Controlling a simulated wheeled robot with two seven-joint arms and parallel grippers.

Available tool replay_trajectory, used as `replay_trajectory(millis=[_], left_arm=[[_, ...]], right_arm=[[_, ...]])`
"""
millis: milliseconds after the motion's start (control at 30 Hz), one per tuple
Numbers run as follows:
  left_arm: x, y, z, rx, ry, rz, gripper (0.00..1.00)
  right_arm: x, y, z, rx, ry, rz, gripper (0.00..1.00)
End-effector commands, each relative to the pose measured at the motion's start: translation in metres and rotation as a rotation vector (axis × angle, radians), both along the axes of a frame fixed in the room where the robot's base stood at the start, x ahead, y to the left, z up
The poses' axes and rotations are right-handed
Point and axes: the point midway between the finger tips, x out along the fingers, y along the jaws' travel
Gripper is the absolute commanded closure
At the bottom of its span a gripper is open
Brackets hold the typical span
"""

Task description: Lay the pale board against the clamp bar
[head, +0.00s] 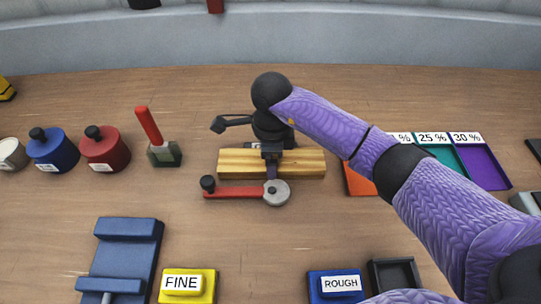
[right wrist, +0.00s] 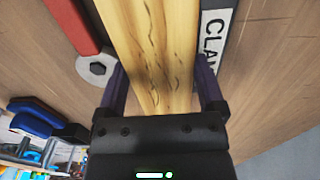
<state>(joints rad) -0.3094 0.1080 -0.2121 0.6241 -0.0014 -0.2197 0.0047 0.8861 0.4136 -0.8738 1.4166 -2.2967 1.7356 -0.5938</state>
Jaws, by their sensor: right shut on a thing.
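The pale board (head: 235,162) is a long wooden piece with dark grain, lying left to right at the middle of the table in the head view. My right gripper (head: 271,158) reaches over it and is shut on its middle. In the right wrist view the board (right wrist: 150,45) runs up between the two fingers (right wrist: 163,88). The clamp bar (right wrist: 212,45), dark with a white label partly reading "CLAM", lies close along the board's right side there. Whether they touch is unclear. In the head view the bar is mostly hidden behind board and arm. My left gripper is not in view.
A red lever (head: 235,192) with a grey disc (head: 277,192) lies just in front of the board. A green block with a red handle (head: 163,152) and lidded pots (head: 105,150) stand left. Coloured trays (head: 480,165) lie right, partly behind my arm. FINE (head: 187,284) and ROUGH (head: 335,285) blocks are in front.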

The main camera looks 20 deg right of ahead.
Motion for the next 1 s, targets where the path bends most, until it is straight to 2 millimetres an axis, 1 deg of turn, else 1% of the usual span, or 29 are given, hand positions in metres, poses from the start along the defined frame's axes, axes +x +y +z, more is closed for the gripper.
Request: replay_trajectory(millis=[233, 267, 300, 733, 767, 867, 1000], left_arm=[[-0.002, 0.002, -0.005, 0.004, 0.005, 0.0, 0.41], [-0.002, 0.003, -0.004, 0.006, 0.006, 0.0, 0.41], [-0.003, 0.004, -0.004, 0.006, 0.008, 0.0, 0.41], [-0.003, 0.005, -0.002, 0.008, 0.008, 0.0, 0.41], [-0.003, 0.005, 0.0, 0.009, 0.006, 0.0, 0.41], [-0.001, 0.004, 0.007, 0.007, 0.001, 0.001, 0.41], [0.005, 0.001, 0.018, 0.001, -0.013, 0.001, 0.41]], right_arm=[[0.0, 0.0, -0.006, 0.001, 0.0, 0.0, 0.86], [0.0, 0.0, -0.005, 0.0, 0.001, 0.0, 0.06], [0.0, 0.0, -0.005, 0.0, 0.001, 0.0, 0.0], [-0.002, 0.0, -0.006, -0.002, 0.008, 0.002, 0.0], [-0.002, 0.0, -0.002, -0.001, 0.008, 0.002, 0.0], [-0.001, 0.0, 0.018, 0.0, 0.002, 0.003, 0.0], [0.0, 0.0, 0.062, -0.002, -0.003, 0.002, 0.0]])
